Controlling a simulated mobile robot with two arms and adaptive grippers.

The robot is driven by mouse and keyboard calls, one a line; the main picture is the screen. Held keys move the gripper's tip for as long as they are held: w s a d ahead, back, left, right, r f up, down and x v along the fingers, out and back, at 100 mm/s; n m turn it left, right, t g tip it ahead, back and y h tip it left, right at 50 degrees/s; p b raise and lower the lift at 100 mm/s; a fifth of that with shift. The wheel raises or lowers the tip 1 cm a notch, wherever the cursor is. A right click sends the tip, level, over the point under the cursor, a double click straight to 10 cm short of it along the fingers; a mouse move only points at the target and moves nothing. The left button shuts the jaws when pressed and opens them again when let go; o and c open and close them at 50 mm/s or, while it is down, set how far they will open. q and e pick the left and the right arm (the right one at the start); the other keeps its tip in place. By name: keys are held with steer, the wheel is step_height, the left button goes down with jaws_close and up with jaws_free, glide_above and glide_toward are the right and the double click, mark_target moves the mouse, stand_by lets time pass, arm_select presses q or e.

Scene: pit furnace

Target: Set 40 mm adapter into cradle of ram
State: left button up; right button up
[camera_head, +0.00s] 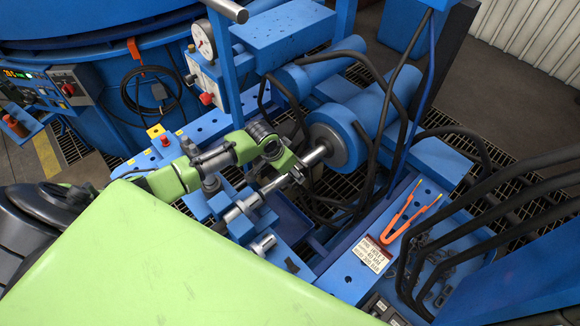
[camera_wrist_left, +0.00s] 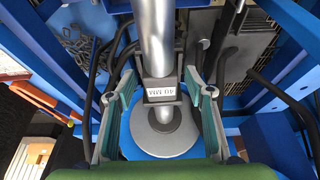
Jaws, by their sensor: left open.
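A dark block labelled 40 MM (camera_wrist_left: 160,92) sits between my left fingers in the left wrist view. A thick silver bar (camera_wrist_left: 156,40) meets it above, and a thinner shaft runs below it to a round grey face. In the head view the bar (camera_head: 272,185) lies in line with the silver ram rod (camera_head: 316,154) of the blue cylinder (camera_head: 334,135). My left gripper (camera_head: 296,167) is around this line; its fingers (camera_wrist_left: 158,80) stand apart on both sides of the block with visible gaps. I cannot tell whether the adapter is seated in the cradle. My right gripper is out of view.
Silver cylinders lie on blue blocks (camera_head: 263,244) at the lower middle. A white sign (camera_head: 367,253) and orange tongs (camera_head: 410,211) are on the blue beam at right. Black hoses (camera_head: 380,110) hang close to the cylinder. A gauge (camera_head: 203,40) stands behind my arm.

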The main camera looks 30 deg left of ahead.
arm_select(q)
steer(key=v, duration=1.2)
steer(key=shift+w+r, duration=0.15)
steer(key=shift+r, duration=0.05)
